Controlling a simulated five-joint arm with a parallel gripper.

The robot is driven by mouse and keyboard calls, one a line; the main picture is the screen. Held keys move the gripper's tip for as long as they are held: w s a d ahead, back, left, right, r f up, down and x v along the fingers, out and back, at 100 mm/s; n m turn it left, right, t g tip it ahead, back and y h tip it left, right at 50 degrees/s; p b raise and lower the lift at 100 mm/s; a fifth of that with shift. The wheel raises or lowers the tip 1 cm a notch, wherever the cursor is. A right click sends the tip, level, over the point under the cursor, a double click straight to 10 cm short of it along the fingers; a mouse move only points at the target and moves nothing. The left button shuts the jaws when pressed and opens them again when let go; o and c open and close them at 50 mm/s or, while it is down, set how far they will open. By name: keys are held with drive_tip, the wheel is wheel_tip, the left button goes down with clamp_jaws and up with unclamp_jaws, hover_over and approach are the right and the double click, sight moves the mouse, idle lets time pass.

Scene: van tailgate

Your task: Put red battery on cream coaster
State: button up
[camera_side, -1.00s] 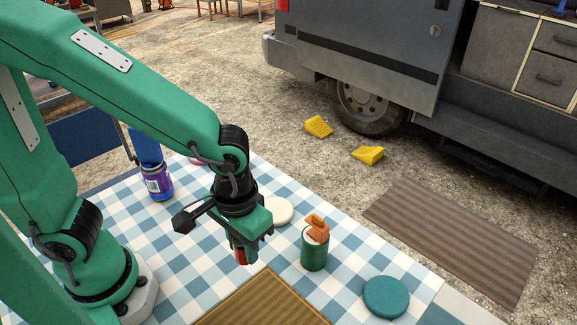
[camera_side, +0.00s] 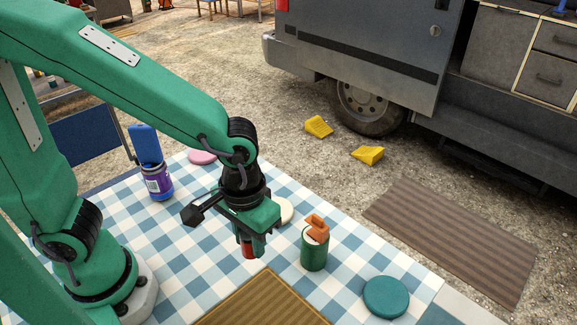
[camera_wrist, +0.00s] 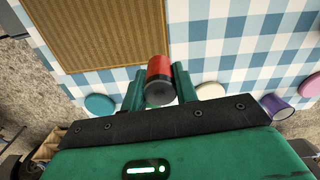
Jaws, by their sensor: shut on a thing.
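The red battery (camera_wrist: 159,72), with a dark end, is between the fingers of my gripper (camera_wrist: 159,88) in the wrist view. In the side view my gripper (camera_side: 249,245) is shut on it, and the battery's red side (camera_side: 248,251) shows below the fingers. I cannot tell for certain whether it is clear of the cloth. The cream coaster (camera_side: 286,210) lies on the checked cloth behind my gripper, partly hidden by it. It also shows in the wrist view (camera_wrist: 210,90), just right of the fingers.
A green canister with an orange top (camera_side: 314,246) stands right of my gripper. A teal coaster (camera_side: 386,296), a pink coaster (camera_side: 202,157) and a purple jar (camera_side: 158,183) with a blue item are on the cloth. A brown woven mat (camera_side: 262,301) lies in front.

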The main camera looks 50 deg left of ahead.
drive_tip(key=w+a+r+n, duration=0.1)
drive_tip(key=w+a+r, duration=0.15)
drive_tip(key=w, duration=0.65)
approach(275, 197)
drive_tip(key=s+d, duration=0.1)
drive_tip(key=d+f, duration=0.1)
drive_tip(key=s+d, duration=0.1)
drive_tip(key=shift+s+f, duration=0.3)
drive_tip(key=shift+f, duration=2)
drive_tip(key=shift+f, duration=0.15)
drive_tip(key=o, duration=1.1)
drive_tip(key=shift+c, duration=0.2)
wheel_tip(275, 197, up, 12)
drive_tip(key=shift+r, duration=0.2)
